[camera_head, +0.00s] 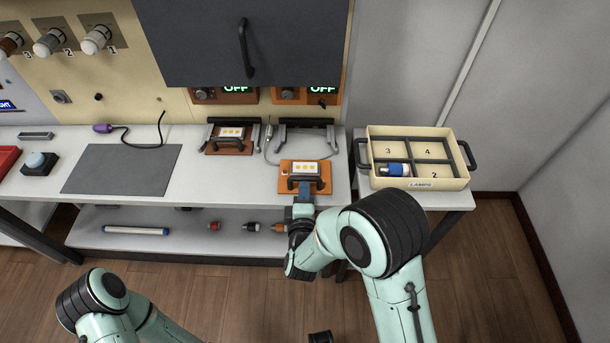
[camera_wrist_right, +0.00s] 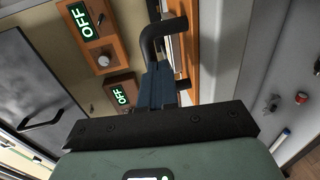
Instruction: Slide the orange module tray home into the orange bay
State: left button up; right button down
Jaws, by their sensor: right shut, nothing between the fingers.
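The orange module tray (camera_head: 318,168) lies flat near the front edge of the white bench, with a white label plate on top and a dark handle at its front. The orange bay, a dark bracket frame (camera_head: 325,123), stands behind it, below an orange panel; a gap of bare bench shows between tray and frame. My right gripper (camera_head: 302,194) is at the tray's front, by the handle. In the right wrist view its blue fingers (camera_wrist_right: 157,85) are shut and empty, close against the handle (camera_wrist_right: 153,40); contact is unclear. My left arm shows at lower left, its gripper out of view.
A brown tray (camera_head: 246,146) sits at the left bracket. Two panels (camera_head: 238,97) read OFF. A cream divided crate (camera_head: 420,184) stands right, holding a blue-and-white part (camera_head: 398,169). Small parts lie on the lower shelf.

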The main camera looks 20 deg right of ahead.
aim_at(305, 177)
jog(key=shift+r+p+x, duration=0.35)
jog(key=shift+x, duration=1.9)
jog(key=shift+r+p+x, duration=0.35)
jog(key=shift+p+x, duration=0.05)
jog(key=shift+x, duration=1.85)
jog(key=shift+r+p+x, duration=0.35)
jog(key=shift+x, duration=1.9)
jog(key=shift+f+v, duration=0.15)
jog(key=shift+v, duration=0.95)
jog(key=shift+f+v, duration=0.2)
jog(key=shift+v, duration=0.9)
jog(key=shift+f+v, duration=0.15)
jog(key=shift+v, duration=0.95)
jog(key=shift+s, duration=0.1)
